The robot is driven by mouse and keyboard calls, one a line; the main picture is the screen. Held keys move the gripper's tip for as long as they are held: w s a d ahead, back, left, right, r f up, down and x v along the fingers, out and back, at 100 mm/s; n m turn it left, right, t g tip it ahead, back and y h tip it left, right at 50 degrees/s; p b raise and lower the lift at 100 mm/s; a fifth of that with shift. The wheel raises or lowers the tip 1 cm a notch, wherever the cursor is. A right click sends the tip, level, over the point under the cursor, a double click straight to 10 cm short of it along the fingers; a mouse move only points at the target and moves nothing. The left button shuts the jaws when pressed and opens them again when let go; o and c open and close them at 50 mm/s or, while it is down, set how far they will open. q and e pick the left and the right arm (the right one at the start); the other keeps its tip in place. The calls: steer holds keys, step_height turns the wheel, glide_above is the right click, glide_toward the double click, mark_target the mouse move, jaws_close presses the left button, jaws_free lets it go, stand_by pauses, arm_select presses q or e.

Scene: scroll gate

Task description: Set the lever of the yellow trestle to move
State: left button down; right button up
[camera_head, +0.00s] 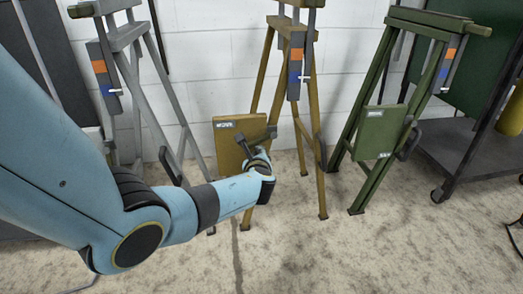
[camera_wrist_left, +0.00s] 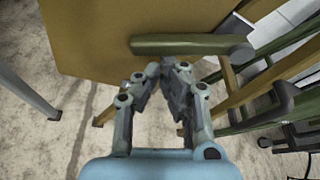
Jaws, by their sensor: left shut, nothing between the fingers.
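The yellow trestle (camera_head: 302,160) stands in the middle of the head view, against the wall. It carries a yellow board (camera_head: 228,147) with a small white label whose word I cannot read surely; the board also fills the top of the left wrist view (camera_wrist_left: 100,35). An olive bar with a thicker end (camera_wrist_left: 190,45) lies across the board there, probably the lever. My left gripper (camera_wrist_left: 168,66) is shut and empty, its fingertips just below this bar; I cannot tell whether they touch. In the head view the left gripper (camera_head: 255,148) is in front of the board. My right gripper is not in view.
A grey trestle (camera_head: 120,45) stands left and a green trestle (camera_head: 370,85) right, with a green board (camera_head: 378,130). Each trestle has an orange and blue plate. A dark cart (camera_head: 465,150) stands far right. The floor (camera_head: 330,250) in front is clear.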

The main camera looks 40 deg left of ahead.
mark_target(250, 145)
arm_select(q)
steer(key=r+m+p, duration=0.1)
steer(key=s+r+m+g+y+p, duration=0.1)
steer(key=a+r+m+p, duration=0.1)
steer(key=m+p, duration=0.1)
steer(key=shift+s+a+r+g, duration=0.1)
steer(key=shift+s+r+g, duration=0.1)
steer(key=shift+r+g, duration=0.2)
steer(key=shift+s+r, duration=0.1)
steer(key=shift+r, duration=0.05)
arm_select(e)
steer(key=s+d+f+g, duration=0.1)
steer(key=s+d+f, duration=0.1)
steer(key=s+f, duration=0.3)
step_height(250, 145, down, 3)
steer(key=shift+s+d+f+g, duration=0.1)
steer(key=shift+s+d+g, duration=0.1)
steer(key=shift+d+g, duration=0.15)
arm_select(q)
steer(key=shift+a, duration=0.1)
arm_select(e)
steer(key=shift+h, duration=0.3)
